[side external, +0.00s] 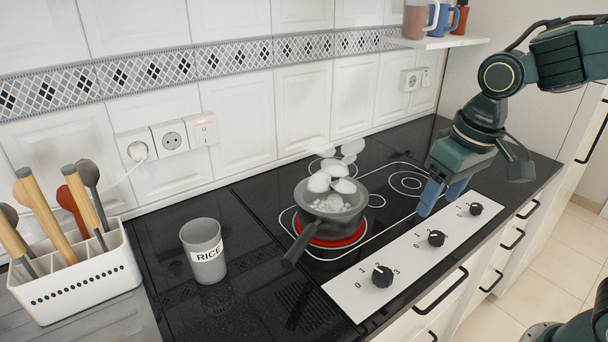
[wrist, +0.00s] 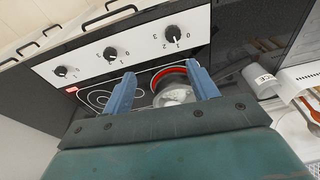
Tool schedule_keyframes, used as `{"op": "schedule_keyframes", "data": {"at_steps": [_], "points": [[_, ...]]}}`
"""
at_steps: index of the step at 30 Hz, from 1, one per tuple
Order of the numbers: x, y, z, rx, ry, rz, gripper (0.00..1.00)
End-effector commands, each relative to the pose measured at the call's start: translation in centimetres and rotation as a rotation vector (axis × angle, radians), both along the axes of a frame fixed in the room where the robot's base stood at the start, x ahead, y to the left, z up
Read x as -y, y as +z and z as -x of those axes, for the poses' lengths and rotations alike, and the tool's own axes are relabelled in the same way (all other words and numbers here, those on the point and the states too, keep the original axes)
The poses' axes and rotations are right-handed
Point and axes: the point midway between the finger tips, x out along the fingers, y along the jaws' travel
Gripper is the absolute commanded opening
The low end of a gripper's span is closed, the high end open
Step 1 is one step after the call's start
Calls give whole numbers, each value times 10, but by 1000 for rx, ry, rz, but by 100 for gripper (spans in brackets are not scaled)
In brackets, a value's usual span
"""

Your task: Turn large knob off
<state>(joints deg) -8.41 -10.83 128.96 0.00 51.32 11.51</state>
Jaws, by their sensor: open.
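The control panel (side external: 410,258) carries three black knobs. The nearest knob (side external: 382,275) looks largest and stands by the glowing red burner (side external: 325,242); it also shows in the wrist view (wrist: 172,32). Its numbers read 0 to 3, and its white mark is turned away from 0. The middle knob (side external: 436,238) and the far knob (side external: 476,209) are further along; they show in the wrist view too (wrist: 110,53). My gripper (side external: 441,198) is open and empty above the hob, behind the middle and far knobs, touching none. Its blue fingers show in the wrist view (wrist: 161,70).
A grey pan (side external: 333,222) sits on the red burner, with white puffs above it and its handle (side external: 301,246) pointing forward left. A RICE cup (side external: 203,250) and a white utensil holder (side external: 82,280) stand left. A shelf with mugs (side external: 440,40) hangs at the back right.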

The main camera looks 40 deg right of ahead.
Motion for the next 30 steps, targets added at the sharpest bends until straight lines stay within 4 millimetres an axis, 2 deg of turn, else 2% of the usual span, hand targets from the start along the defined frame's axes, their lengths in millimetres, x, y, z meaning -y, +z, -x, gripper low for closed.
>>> {"op": "schedule_keyframes", "data": {"at_steps": [6, 12, 18, 30], "points": [[-18, -28, -28, -93, -13, 8, 59], [-32, -51, -45, -155, -25, 18, 59], [-38, -61, -52, -181, -31, 24, 59], [-38, -68, -52, -184, -32, 24, 59]]}}
